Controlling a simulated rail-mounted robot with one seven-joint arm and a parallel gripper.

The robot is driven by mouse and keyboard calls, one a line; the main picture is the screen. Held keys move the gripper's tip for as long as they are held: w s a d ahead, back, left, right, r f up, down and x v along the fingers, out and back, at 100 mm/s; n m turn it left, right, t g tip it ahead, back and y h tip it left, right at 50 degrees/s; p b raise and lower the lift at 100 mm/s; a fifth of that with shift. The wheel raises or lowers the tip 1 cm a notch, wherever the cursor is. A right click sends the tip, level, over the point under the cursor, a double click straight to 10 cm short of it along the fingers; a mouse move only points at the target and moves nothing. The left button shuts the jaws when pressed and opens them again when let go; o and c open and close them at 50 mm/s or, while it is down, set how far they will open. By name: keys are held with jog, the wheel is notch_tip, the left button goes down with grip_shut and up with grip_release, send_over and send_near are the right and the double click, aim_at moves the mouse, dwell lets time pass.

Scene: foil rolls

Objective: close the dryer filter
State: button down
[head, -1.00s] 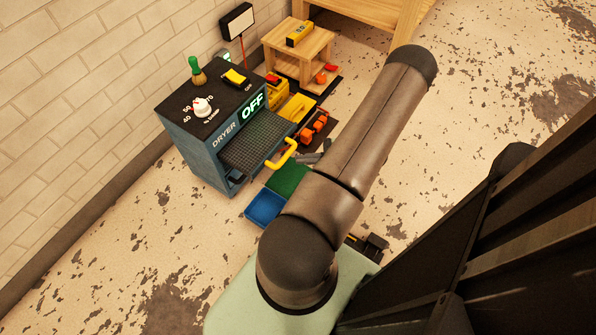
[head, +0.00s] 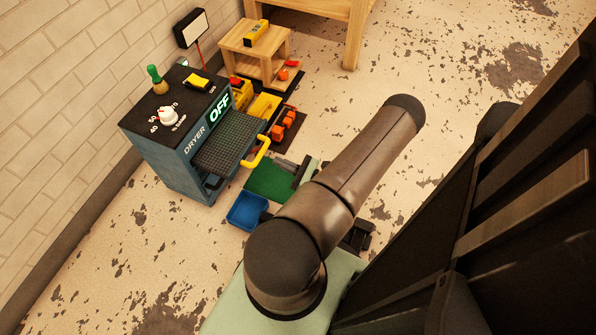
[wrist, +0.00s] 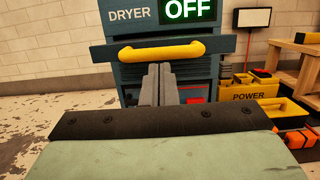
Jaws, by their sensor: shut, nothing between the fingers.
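The dryer (head: 172,150) is a blue-grey box by the wall, with a green OFF display; its front also shows in the wrist view (wrist: 125,22). Its filter (head: 228,142) is a dark mesh tray, pulled out from the front. The filter's yellow handle (head: 262,152) crosses the wrist view (wrist: 150,53). My gripper (wrist: 158,70) is shut and empty, its grey fingers pointing at the dryer just below the handle in the picture. I cannot tell whether they touch it. In the head view my arm hides most of the gripper.
A blue tray (head: 247,212) and a green mat (head: 270,180) lie on the floor before the dryer. Yellow cases (head: 263,106) and orange items (head: 284,124) sit right of it. A wooden stand (head: 254,50) is behind them. Open floor lies at left.

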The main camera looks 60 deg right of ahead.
aim_at(233, 144)
jog(key=shift+b+x, duration=0.35)
jog(key=shift+x, duration=1.45)
jog(key=f+x, duration=0.1)
jog(key=x, duration=0.3)
jog(key=f+x, duration=0.1)
jog(key=x, duration=0.4)
jog(key=p+x, duration=0.1)
jog(key=x, duration=0.4)
jog(key=shift+w+f, duration=0.35)
jog(key=shift+w, duration=0.1)
jog(key=p+v, duration=0.2)
jog(key=v, duration=1.2)
jog(key=shift+s, duration=0.4)
jog(key=shift+d, duration=0.1)
